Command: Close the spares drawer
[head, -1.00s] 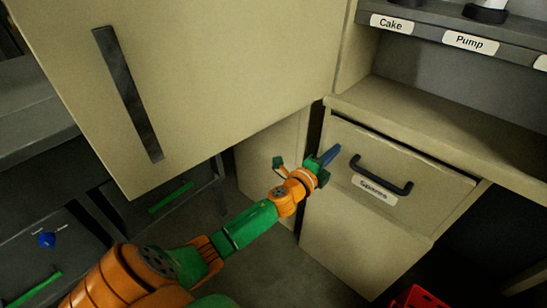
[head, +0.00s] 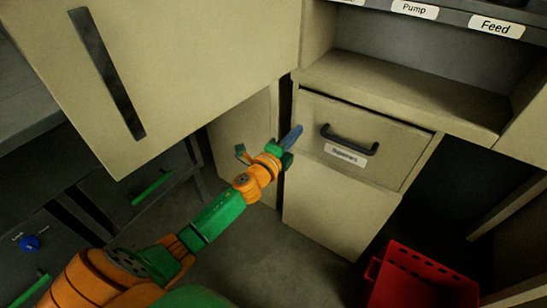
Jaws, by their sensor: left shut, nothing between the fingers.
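The spares drawer (head: 385,153) is a beige drawer front with a dark bar handle (head: 350,143) and a white label (head: 345,154) below the handle, too blurred to read surely now. A thin dark gap shows along its top edge; the front looks nearly flush with the cabinet. My left gripper (head: 292,137) is at the drawer's left edge, left of the handle. Its blue fingers are shut and hold nothing. I cannot tell whether the fingertips touch the drawer front. My right gripper is not in view.
A large beige door (head: 190,70) with a dark vertical handle hangs at upper left. A red crate (head: 420,290) stands on the floor at lower right. Shelf labels, Pump (head: 414,9) and Feed (head: 495,26), are above. Dark drawers with green handles (head: 152,187) are at left.

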